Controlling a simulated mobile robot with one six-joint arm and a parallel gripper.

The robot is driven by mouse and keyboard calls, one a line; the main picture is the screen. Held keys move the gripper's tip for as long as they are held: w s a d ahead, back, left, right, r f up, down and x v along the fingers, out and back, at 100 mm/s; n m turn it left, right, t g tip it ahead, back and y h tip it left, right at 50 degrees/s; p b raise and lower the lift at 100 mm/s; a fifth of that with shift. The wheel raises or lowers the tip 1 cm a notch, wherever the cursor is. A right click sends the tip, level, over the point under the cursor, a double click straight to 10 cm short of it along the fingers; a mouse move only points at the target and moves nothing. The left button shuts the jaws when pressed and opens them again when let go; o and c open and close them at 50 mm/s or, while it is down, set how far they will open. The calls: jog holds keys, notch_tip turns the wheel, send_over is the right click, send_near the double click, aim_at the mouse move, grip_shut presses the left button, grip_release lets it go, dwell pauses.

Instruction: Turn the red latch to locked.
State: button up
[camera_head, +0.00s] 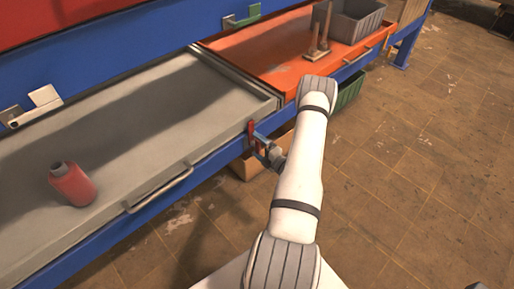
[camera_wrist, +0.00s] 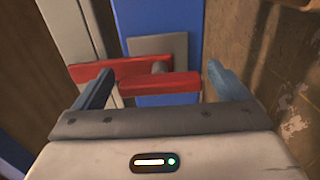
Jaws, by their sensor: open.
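The red latch (camera_head: 252,132) is on the blue front edge of the workbench, by the near corner of the grey tray. In the wrist view the red latch (camera_wrist: 160,86) shows as a red bar and handle in front of a grey plate on a blue post. My gripper (camera_wrist: 158,90) is open, with one blue-grey finger on each side of the red handle. Whether the fingers touch it I cannot tell. In the head view my gripper (camera_head: 264,146) is at the latch, partly hidden by my arm.
The grey tray (camera_head: 130,110) has a handle and holds a red bottle (camera_head: 72,184). The orange tray (camera_head: 270,62) holds a grey bin (camera_head: 350,20) and a brown wooden piece (camera_head: 318,45). A green crate (camera_head: 350,90) is below. Open floor lies right.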

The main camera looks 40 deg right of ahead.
jog(key=s+d+p, duration=0.1)
jog(key=s, duration=0.6)
jog(key=shift+s, duration=0.35)
jog(key=shift+d, duration=0.1)
jog(key=w+a+r+n+g+y+p, duration=0.2)
jog(key=a+r+n+g+y+p, duration=0.25)
jog(key=a+r+n, duration=0.7)
jog(key=w+a+r+n+g+y+p, duration=0.25)
jog(key=a+r+n+g+y, duration=0.45)
jog(key=r, duration=0.7)
jog(key=s+a+r+n+g+h+p, duration=0.35)
jog(key=s+a+r+n, duration=0.2)
jog(key=r+n, duration=0.4)
jog(key=s+a+r+n+g+h+p, duration=0.35)
jog(key=s+a+r+n, duration=0.2)
jog(key=r+n, duration=0.35)
jog(key=s+r+n+t+h+p, duration=0.1)
jog(key=s+r+n+h+p, duration=0.2)
jog(key=r+n, duration=0.3)
jog(key=s+d+r+n+t+h+p, duration=0.1)
jog(key=s+r+n+t+h+p, duration=0.1)
jog(key=s+r+n+h+p, duration=0.2)
notch_tip(320, 180, up, 3)
jog(key=n, duration=0.5)
jog(key=shift+s, duration=0.25)
